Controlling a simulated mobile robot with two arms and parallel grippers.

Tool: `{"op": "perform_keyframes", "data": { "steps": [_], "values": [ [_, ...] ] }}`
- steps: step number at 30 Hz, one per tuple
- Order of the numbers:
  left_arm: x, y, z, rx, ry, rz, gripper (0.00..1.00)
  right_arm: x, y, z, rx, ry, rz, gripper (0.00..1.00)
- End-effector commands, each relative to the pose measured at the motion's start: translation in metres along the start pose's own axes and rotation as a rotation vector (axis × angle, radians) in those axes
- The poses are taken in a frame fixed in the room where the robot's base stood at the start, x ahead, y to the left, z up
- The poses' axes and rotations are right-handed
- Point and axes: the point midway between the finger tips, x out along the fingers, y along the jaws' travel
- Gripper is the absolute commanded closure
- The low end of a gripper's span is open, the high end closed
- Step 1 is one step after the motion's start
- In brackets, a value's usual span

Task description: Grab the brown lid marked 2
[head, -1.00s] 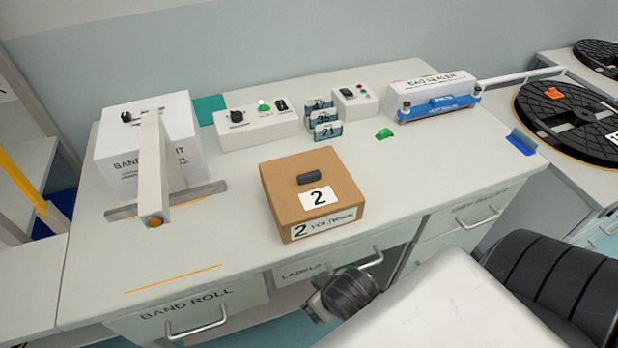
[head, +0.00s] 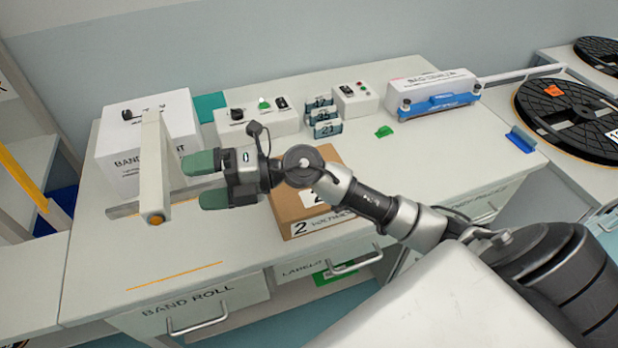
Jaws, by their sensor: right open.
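The brown box with its lid marked 2 (head: 285,207) sits on the white workbench, in the middle of the head view. Its lid and dark handle are mostly hidden behind my right arm; part of the white label and the front strip with a 2 still show. My right gripper (head: 195,180) is open and empty, its green-tipped fingers pointing left. It is to the left of the box, near the band unit's post, and the wrist passes above the box. I cannot tell whether it touches anything. My left gripper is not in view.
Small control boxes (head: 258,120), numbered cards (head: 323,120) and a bag sealer (head: 433,92) stand along the back. A black reel (head: 570,120) lies at the right. The bench's front left is clear.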

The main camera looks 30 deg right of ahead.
Motion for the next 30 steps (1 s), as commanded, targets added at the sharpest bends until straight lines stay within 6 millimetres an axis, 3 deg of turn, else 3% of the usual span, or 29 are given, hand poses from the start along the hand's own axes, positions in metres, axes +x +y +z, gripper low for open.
{"op": "perform_keyframes", "data": {
  "steps": [4,7,12,15,19,30],
  "values": [
    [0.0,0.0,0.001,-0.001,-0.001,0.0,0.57,-0.033,-0.047,0.027,-0.178,0.179,-0.499,0.06],
    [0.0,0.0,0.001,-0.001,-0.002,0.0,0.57,-0.078,-0.07,0.057,-0.218,0.212,-0.846,0.06],
    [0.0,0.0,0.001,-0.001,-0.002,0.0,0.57,-0.158,-0.073,0.101,-0.187,0.158,-1.303,0.06],
    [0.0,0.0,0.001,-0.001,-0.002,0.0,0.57,-0.189,-0.067,0.114,-0.152,0.117,-1.458,0.06],
    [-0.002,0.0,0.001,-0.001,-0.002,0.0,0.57,-0.206,-0.068,0.12,-0.122,0.091,-1.546,0.06],
    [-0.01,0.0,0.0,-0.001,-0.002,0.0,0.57,-0.206,-0.116,0.12,-0.122,0.092,-1.552,0.06]
  ]
}}
